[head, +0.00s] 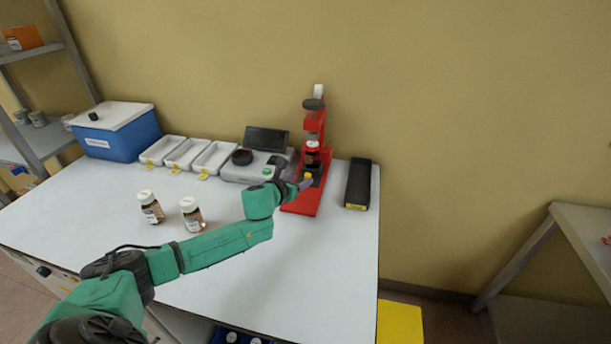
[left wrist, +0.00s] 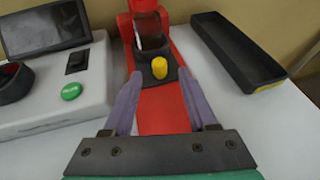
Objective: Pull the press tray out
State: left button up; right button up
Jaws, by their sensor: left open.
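The red press (head: 313,130) stands at the back of the white table, with its red base reaching forward. Its dark tray (left wrist: 170,76) carries a yellow knob (left wrist: 159,69) at the front; the knob also shows in the head view (head: 308,176). A jar sits in the press above the tray. My left gripper (left wrist: 159,84) is open and empty over the red base, its purple fingers pointing at the tray, one to each side of the knob in the picture. I cannot tell the exact gap to the knob. My right gripper is out of view.
Left of the press is a grey device (head: 250,170) with a screen and green button. A long black tray (head: 358,185) lies to the right. Three white trays (head: 185,153), a blue box (head: 115,135) and two brown bottles (head: 192,214) stand farther left. The front right tabletop is clear.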

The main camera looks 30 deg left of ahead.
aim_at(306, 176)
pick_arm(q)
jog(key=x, duration=0.5)
jog(key=shift+c, duration=0.3)
grip_shut()
dwell(1.0)
